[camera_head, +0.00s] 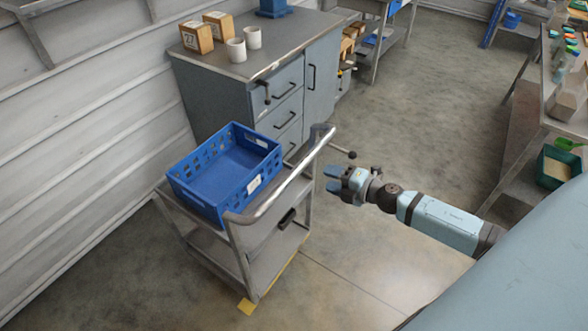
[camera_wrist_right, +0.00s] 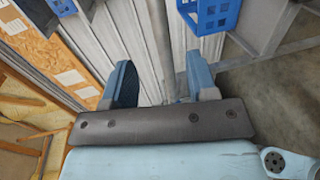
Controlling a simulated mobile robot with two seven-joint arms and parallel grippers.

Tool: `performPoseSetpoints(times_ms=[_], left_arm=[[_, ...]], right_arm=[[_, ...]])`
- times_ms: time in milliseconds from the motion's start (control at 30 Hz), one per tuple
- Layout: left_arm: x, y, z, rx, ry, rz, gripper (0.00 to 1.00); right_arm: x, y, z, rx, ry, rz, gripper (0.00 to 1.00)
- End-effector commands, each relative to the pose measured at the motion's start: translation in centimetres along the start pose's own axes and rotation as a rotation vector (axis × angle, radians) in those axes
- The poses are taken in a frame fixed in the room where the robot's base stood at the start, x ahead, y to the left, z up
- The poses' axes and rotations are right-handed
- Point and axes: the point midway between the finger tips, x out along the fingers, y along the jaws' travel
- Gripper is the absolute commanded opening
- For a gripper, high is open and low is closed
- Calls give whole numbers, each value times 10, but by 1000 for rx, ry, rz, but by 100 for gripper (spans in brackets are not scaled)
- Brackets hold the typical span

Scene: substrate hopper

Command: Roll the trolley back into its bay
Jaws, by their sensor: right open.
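The grey metal trolley (camera_head: 272,257) stands on the floor between the wall and my right arm. Its bent push handle (camera_head: 283,192) runs along the side nearest my right gripper. A short rod with a dark knob (camera_head: 351,155) sticks out near the handle's far end. My right gripper (camera_head: 332,180) is open and empty, to the right of the handle and apart from it. In the right wrist view its two blue fingers (camera_wrist_right: 160,85) are spread with nothing held between them. My left gripper is not in view.
A blue crate (camera_head: 178,188) sits on the trolley's top; a blue crate also shows in the wrist view (camera_wrist_right: 212,15). Yellow floor marking (camera_head: 247,306) shows by the trolley's near corner. A drawer cabinet (camera_head: 220,105) stands behind. Floor (camera_head: 430,110) is clear further back.

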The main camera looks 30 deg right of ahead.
Motion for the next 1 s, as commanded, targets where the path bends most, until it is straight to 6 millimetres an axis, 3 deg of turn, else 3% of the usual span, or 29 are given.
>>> performPoseSetpoints(times_ms=[600,800,1000], left_arm=[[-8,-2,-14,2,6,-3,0],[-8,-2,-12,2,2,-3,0],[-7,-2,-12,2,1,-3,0]], right_arm=[[111,1,-1,8,-3,3,53],[127,1,-1,8,-2,2,53],[129,0,-1,8,-2,2,53]])
